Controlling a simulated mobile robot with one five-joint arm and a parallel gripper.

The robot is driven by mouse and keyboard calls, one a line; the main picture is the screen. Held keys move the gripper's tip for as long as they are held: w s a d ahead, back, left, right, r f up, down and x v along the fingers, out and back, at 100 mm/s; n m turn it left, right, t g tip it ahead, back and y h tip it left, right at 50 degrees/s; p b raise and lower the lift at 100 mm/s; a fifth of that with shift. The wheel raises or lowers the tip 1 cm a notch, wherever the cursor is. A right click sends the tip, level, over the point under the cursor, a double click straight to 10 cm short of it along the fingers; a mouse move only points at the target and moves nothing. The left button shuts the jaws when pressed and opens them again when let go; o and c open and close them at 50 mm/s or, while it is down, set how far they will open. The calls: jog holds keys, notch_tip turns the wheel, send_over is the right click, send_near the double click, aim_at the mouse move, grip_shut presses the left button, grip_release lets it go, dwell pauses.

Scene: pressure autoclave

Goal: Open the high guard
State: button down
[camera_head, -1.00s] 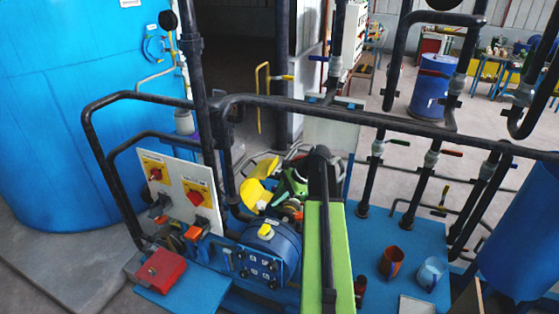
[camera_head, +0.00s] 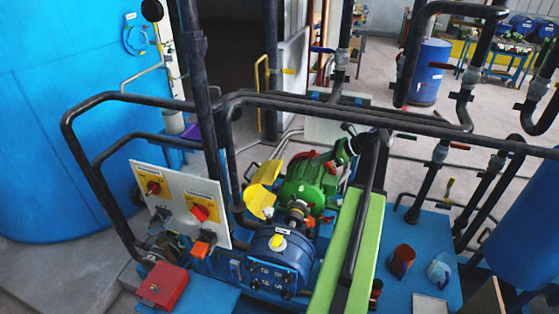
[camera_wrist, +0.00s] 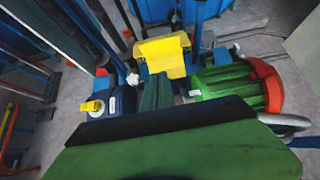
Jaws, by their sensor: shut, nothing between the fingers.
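In the wrist view the guard (camera_wrist: 165,55) lies ahead of my fingers. In the wrist view my shut, empty gripper (camera_wrist: 160,82) points toward the guard. I cannot tell the exact gap. Which guard counts as the high one is not clear.
A blue pump housing (camera_head: 275,248) stands in front of the coupling. A white switch panel (camera_head: 182,203) and red box (camera_head: 163,287) are at left. Black pipes (camera_head: 400,122) cross behind and above.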

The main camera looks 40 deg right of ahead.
aim_at(279, 168)
jog(key=shift+w+a+r+b+x, duration=0.25)
jog(key=shift+b+x, duration=0.65)
jog(key=shift+x, duration=1.2)
jog(key=shift+w+a+r+b+x, duration=0.2)
jog(key=shift+r+b+x, duration=0.55)
jog(key=shift+x, duration=1.35)
jog(key=shift+w+d+r+b+x, duration=0.1)
jog(key=shift+w+r+b+x, duration=0.2)
jog(key=shift+b+x, duration=1.3)
jog(key=shift+w+a+f+p, duration=0.25)
jog(key=shift+w+f+p, duration=0.2)
jog(key=shift+p, duration=0.1)
